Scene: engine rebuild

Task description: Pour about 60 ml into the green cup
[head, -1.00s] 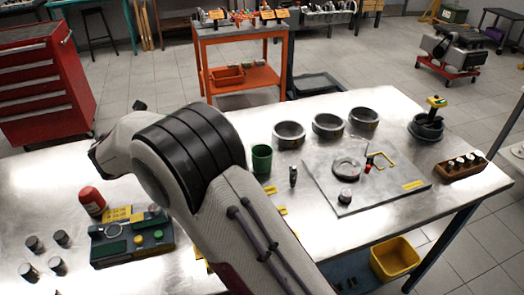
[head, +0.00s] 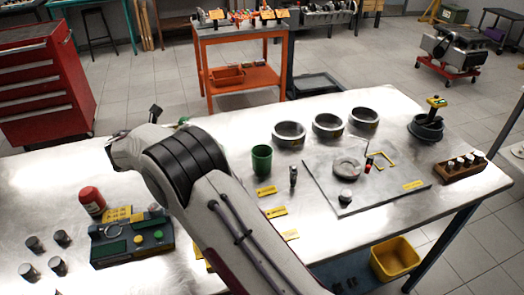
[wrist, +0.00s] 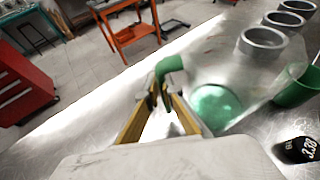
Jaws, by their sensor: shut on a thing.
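The green cup (head: 261,160) stands upright on the metal bench, right of my arm in the head view. It also shows at the right edge of the wrist view (wrist: 297,86). In the wrist view my gripper (wrist: 162,98) is shut on the green handle (wrist: 170,66) of a clear jug (wrist: 224,62). Green liquid (wrist: 214,106) shows inside the jug. The jug is left of the cup and apart from it in the picture; I cannot tell its exact tilt. In the head view my arm hides the gripper and most of the jug.
Several metal rings (head: 289,133) stand behind and right of the cup. A dark upright marker (head: 293,176) and yellow labels (head: 266,191) are near it. A grey plate with parts (head: 320,185) lies to the right.

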